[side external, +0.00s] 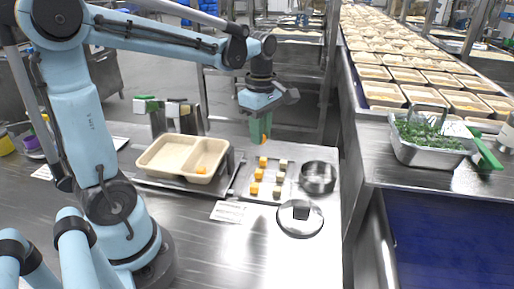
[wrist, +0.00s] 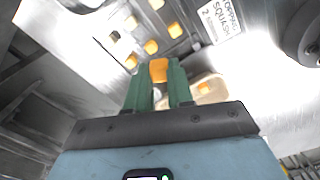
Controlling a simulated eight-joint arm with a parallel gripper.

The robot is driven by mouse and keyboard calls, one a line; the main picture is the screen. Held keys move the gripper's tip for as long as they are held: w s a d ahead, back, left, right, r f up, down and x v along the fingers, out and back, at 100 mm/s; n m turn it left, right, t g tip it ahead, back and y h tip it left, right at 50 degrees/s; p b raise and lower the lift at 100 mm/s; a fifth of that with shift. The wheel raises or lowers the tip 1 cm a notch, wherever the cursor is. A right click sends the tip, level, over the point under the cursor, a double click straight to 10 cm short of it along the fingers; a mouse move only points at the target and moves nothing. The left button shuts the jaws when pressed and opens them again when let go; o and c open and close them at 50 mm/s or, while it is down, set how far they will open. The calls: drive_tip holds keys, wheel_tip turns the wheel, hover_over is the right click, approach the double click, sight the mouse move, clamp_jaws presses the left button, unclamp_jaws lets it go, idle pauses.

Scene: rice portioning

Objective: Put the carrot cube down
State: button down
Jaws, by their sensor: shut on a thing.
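My gripper (side external: 261,132) has green fingers and hangs above the far end of the cube tray. In the wrist view my gripper (wrist: 158,82) is shut on an orange carrot cube (wrist: 158,69), held between the fingertips. The cube's lower edge shows below the fingers in the side view (side external: 264,140). A beige two-compartment container (side external: 165,157) stands left of the gripper, with one orange cube (side external: 201,170) in its right compartment. In the wrist view the container (wrist: 218,88) is partly hidden behind the right finger.
Several orange and pale cubes sit on a metal tray (side external: 240,190). A printed label (side external: 228,212) lies in front. A metal pan of greens (side external: 430,150) stands on the right counter.

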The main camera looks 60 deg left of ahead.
drive_tip(key=s+a+n, duration=0.4)
drive_tip(key=s, duration=0.1)
drive_tip(key=n, duration=0.1)
hover_over(211, 159)
wheel_tip(211, 159, down, 7)
drive_tip(key=shift+f, duration=2.1)
drive_tip(key=shift+f, duration=0.15)
drive_tip(key=c, duration=1)
unclamp_jaws()
